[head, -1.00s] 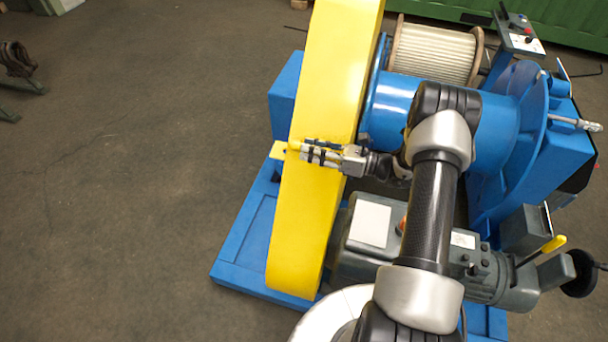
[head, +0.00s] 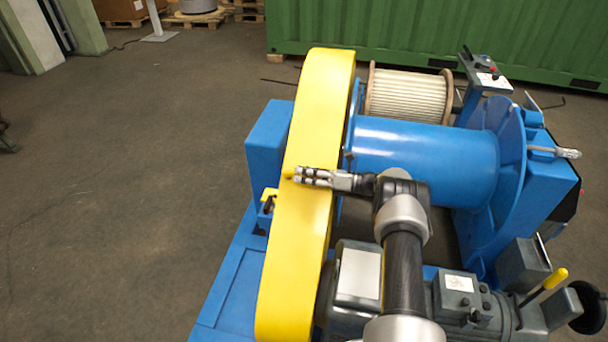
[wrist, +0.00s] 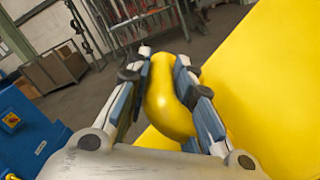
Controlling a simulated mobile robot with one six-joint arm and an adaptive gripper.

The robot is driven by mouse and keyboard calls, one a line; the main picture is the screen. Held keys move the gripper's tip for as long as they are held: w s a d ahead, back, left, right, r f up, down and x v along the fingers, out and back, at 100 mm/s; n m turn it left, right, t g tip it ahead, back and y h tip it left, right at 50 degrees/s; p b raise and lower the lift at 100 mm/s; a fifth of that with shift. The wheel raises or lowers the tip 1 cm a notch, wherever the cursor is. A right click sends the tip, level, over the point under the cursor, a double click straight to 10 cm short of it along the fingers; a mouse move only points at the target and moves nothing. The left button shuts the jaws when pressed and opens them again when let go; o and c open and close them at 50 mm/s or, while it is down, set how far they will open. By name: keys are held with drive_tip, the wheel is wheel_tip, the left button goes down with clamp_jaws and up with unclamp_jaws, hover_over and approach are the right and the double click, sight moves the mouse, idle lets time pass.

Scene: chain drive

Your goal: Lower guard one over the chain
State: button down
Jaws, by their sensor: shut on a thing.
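Guard one, a long yellow cover (head: 308,115), lies along the left side of the blue winch machine (head: 430,160), and its rounded far end shows. My gripper (head: 296,174) reaches across the guard from the right. It is shut on a rounded yellow handle (wrist: 170,100) on the guard; in the wrist view both fingers (wrist: 172,95) press its sides. The chain is not visible; the guard hides what is beneath it. I cannot tell whether the guard is fully seated.
A rope reel (head: 408,95) stands behind the drum, and a grey motor (head: 358,275) is right of the guard. A green container (head: 430,45) stands behind. Floor at left (head: 120,180) is clear.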

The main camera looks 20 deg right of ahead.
drive_tip(key=shift+w+d+f, duration=0.1)
drive_tip(key=shift+d+f, duration=0.15)
drive_tip(key=shift+f, duration=0.1)
drive_tip(key=c, duration=1.7)
unclamp_jaws()
drive_tip(key=o, duration=0.3)
drive_tip(key=shift+w+d+f, duration=0.1)
drive_tip(key=shift+w, duration=0.1)
drive_tip(key=shift+o, duration=0.2)
drive_tip(key=v, duration=1.2)
